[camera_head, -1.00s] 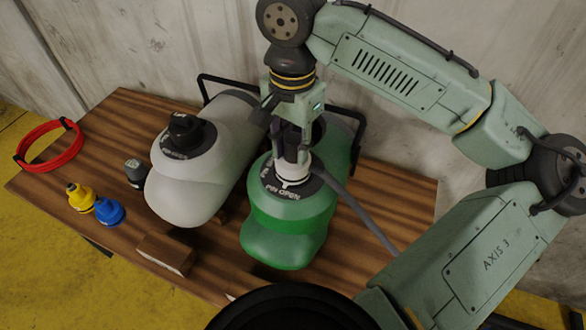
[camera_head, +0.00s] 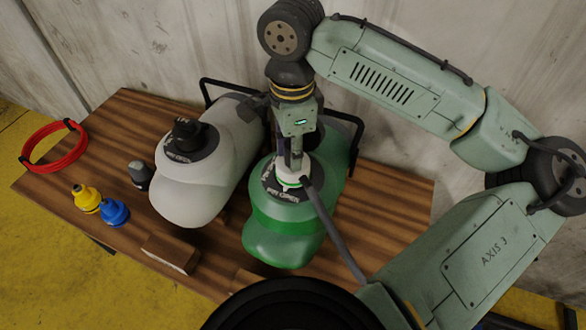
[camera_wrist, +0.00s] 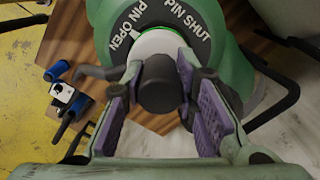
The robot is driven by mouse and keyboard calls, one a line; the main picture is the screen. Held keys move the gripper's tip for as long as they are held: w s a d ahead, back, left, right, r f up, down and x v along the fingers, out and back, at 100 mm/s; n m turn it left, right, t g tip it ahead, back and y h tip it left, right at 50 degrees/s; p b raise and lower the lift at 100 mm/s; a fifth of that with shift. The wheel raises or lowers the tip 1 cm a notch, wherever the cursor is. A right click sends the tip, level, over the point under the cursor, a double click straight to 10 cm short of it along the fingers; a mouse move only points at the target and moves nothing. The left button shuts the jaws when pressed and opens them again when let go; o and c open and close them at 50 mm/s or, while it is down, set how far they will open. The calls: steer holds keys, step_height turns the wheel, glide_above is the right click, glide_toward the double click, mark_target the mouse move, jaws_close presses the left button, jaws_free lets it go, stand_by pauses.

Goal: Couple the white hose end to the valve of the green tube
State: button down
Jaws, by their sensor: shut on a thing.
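The green tube (camera_head: 285,247) lies on the wooden table with its valve facing up. Its dark valve collar (camera_wrist: 188,20) reads PIN OPEN and PIN SHUT in the wrist view. The white hose end (camera_head: 292,174) sits upright on the valve and seems to touch it; its white ring also shows in the wrist view (camera_wrist: 157,43). My gripper (camera_wrist: 160,84) is shut around the hose end's dark body, with purple pads on both sides. In the head view my gripper (camera_head: 296,150) stands straight above the valve. The grey hose (camera_head: 333,233) leaves toward the lower right. The seat under the ring is hidden.
A white tube (camera_head: 190,200) with a black-capped valve lies close on the left. Yellow (camera_head: 86,200) and blue (camera_head: 114,211) fittings, a dark grey fitting (camera_head: 140,174), a red coil (camera_head: 54,147) and a wooden block (camera_head: 171,253) are farther left. Bare table shows at right.

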steer(key=shift+m, duration=0.5)
steer(key=shift+r, duration=0.1)
steer(key=m+p, duration=0.1)
steer(key=m, duration=0.1)
steer(key=shift+m, duration=0.3)
steer(key=shift+m+p, duration=0.3)
steer(key=shift+m, duration=0.5)
steer(key=c, duration=1.2)
jaws_free()
step_height(320, 180, up, 12)
